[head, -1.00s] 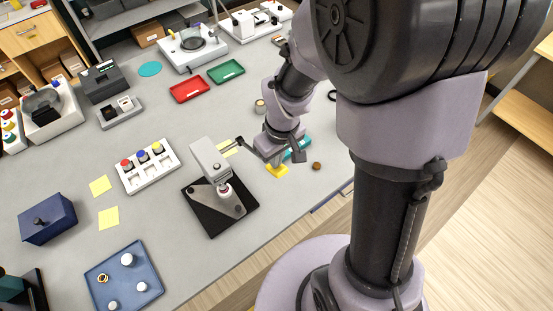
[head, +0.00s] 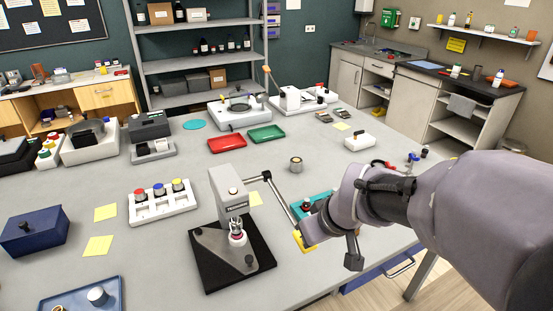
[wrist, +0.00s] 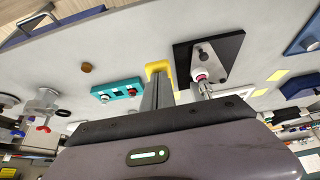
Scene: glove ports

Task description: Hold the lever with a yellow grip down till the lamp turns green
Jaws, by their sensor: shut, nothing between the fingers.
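A grey press (head: 232,194) stands on a black base (head: 245,264). Its lever (head: 280,195) slopes down to the right from the press head. The yellow grip (head: 302,241) is at the lever's low end, partly hidden by my gripper. It also shows in the wrist view (wrist: 158,67). My gripper (wrist: 160,80) is shut and empty, its fingertips right at the yellow grip; I cannot tell whether they touch. A teal box (wrist: 118,91) with a red part lies beside the grip. I see no green light; which part is the lamp is unclear.
A white block with red, blue and yellow buttons (head: 161,203) stands left of the press. A small tin (head: 296,164) and green tray (head: 266,134) lie behind. A brown knob-like piece (wrist: 87,68) lies near the table edge. Table around the tin is clear.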

